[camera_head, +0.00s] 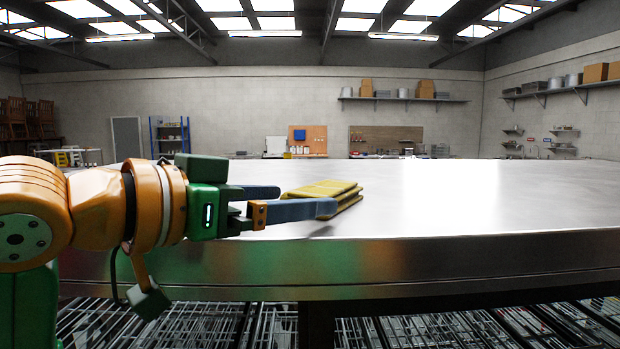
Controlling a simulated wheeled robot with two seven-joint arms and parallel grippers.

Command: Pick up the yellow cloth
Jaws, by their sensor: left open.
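The yellow cloth (328,190) lies folded in layers on the steel table (450,215), near its front edge. My left gripper (308,200) comes in from the left, level with the cloth, its fingers pointing right. It is open, with a gap between its two blue-grey fingers. The near finger overlaps the cloth's left part in the view and hides some of it. The far finger ends close to the cloth's left end. I cannot tell whether either finger touches the cloth. My right gripper is not in view.
The steel tabletop is bare to the right of the cloth. Its thick front edge runs across the view below my gripper. Wire racks (430,331) show beneath the table. Shelves (405,99), chairs and a blue rack (170,137) stand far back by the walls.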

